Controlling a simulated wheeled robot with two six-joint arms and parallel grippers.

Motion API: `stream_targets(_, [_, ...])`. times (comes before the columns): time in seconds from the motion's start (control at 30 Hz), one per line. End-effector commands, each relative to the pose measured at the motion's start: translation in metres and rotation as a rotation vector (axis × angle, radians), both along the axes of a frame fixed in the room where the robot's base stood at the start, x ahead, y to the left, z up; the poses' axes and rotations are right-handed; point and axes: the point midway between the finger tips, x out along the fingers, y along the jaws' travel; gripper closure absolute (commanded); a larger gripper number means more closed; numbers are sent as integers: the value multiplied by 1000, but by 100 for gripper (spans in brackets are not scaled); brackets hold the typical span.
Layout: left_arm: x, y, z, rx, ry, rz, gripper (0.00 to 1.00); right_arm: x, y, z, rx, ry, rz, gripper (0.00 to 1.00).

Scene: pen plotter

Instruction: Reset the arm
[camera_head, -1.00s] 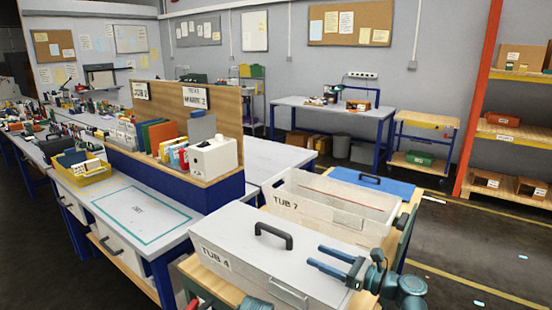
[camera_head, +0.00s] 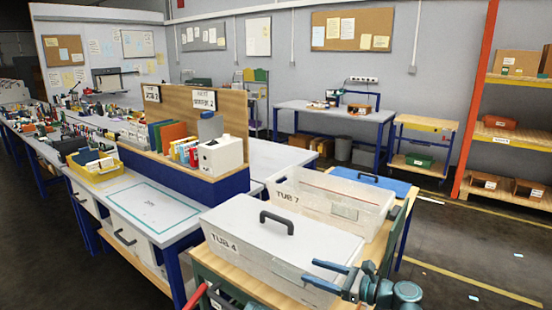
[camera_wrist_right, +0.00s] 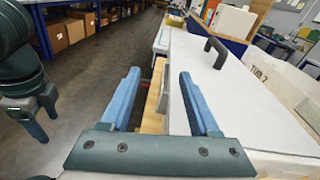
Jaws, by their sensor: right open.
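My right gripper (camera_head: 326,276) is open and empty. In the head view it sits at the near right side of the closed tub marked TUB 4 (camera_head: 250,262). In the right wrist view its two blue fingers (camera_wrist_right: 160,100) are spread apart beside the tub's white lid (camera_wrist_right: 245,95), with part of the tub's side and a strip of wood between them. The lid has a dark handle (camera_head: 277,218). My left gripper does not show in the head view.
Tub TUB 7 (camera_head: 290,196) stands behind TUB 4. A workbench with an outlined mat area (camera_head: 150,208) and a white box (camera_head: 220,155) on a wooden divider stands left. Shelves (camera_head: 510,137) rise at the far right.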

Motion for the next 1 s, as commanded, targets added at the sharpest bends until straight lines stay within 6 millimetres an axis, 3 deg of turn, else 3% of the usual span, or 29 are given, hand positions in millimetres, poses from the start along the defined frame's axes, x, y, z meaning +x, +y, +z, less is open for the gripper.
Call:
stream_targets(0.37, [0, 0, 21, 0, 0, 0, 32, -33, 54, -36, -384, -149, 230, 38])
stream_targets(0.63, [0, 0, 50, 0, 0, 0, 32, -89, 92, -83, -870, -408, 669, 38])
stream_targets(0.8, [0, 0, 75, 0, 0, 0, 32, -135, 88, -106, -1223, -660, 1161, 38])
stream_targets(1.0, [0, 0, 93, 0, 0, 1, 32, -160, 64, -107, -1443, -858, 1661, 38])
